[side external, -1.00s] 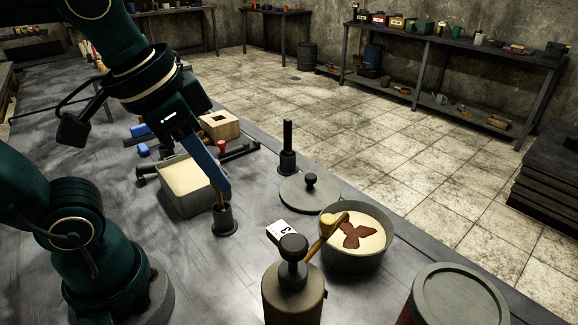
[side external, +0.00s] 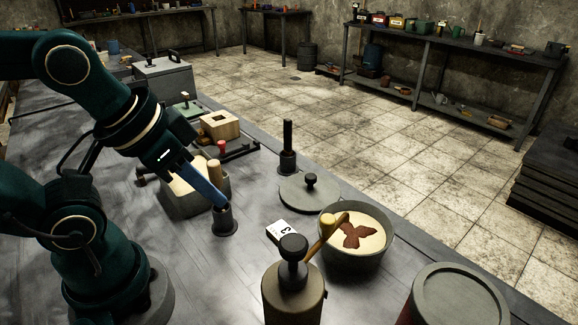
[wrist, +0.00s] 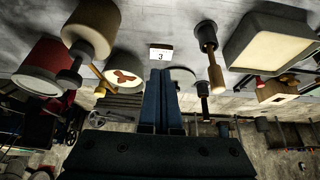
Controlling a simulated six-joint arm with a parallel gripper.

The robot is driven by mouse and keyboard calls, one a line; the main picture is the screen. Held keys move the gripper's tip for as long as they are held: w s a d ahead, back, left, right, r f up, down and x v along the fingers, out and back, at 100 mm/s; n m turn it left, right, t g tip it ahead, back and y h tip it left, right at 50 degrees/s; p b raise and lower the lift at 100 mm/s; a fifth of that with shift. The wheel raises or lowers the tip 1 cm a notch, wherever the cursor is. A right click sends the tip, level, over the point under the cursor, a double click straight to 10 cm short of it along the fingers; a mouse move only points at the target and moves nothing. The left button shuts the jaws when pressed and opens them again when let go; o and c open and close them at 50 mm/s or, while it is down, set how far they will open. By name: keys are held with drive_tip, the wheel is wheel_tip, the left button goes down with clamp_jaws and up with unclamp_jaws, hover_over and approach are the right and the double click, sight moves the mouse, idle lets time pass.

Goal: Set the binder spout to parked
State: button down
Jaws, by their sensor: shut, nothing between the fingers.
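The binder canister (side external: 293,295) with a dark round knob (side external: 292,247) stands at the front. The spout also shows at the left of the wrist view (wrist: 98,78). My gripper (side external: 224,204) has blue fingers, shut and empty, pointing down to the right. It is well left of the spout, touching nothing that I can make out. In the wrist view its fingers (wrist: 161,82) are together.
A wooden-handled tool (side external: 214,166) in a dark holder (side external: 224,223) shows behind my fingers. A sand box (side external: 183,204) is left; a drum (side external: 455,297) is front right.

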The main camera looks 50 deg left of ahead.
drive_tip(key=c, duration=0.7)
unclamp_jaws()
drive_tip(key=shift+s, duration=0.25)
drive_tip(key=shift+c, duration=0.2)
drive_tip(key=shift+o, duration=0.3)
drive_tip(key=shift+m+g, duration=0.5)
drive_tip(key=shift+m, duration=0.2)
drive_tip(key=r, duration=0.1)
drive_tip(key=w+r, duration=0.1)
drive_tip(key=r, duration=0.1)
drive_tip(key=w+r, duration=0.1)
drive_tip(key=shift+d+r, duration=0.35)
drive_tip(key=shift+d, duration=0.05)
drive_tip(key=m+g, duration=0.5)
approach(328, 218)
wheel_tip(328, 218, down, 3)
drive_tip(key=shift+f, duration=0.1)
drive_tip(key=shift+s+f, duration=0.15)
drive_tip(key=shift+f, duration=2.5)
